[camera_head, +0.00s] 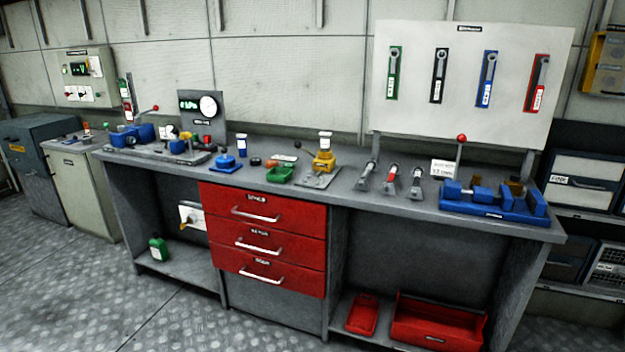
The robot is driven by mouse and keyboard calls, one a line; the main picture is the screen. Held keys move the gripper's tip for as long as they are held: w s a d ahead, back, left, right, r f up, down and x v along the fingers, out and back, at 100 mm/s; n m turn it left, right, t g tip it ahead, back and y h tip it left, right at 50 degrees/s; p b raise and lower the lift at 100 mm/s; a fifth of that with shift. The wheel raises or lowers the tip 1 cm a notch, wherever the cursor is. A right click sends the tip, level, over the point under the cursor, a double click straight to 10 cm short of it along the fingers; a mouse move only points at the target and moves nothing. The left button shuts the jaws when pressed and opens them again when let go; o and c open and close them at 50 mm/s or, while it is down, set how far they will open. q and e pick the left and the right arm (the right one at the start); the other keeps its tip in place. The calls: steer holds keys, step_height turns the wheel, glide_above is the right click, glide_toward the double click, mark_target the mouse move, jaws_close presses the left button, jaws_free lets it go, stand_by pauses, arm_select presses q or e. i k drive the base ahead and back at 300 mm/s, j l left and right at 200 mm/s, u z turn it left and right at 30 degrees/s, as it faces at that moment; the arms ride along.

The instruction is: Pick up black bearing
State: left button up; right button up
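A small black round piece (255,161) lies on the grey workbench (345,196), right of a blue fixture (226,162). It looks like the black bearing, but it is too small to be sure. A reddish-brown round piece (271,164) lies just right of it, close to a green tray (280,174). Neither of my grippers is in view.
The red drawers (262,232) under the bench are shut. A yellow fixture (323,160), several grey tools and a blue vise (490,200) stand on the right half. Wrenches hang on a white board (462,75). A red bin (436,322) sits below. The floor in front is clear.

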mark_target(255, 161)
steer(key=i+l+u, duration=0.35)
steer(key=l, duration=0.25)
steer(key=i+z, duration=0.1)
steer(key=i, duration=0.3)
steer(key=j, duration=0.05)
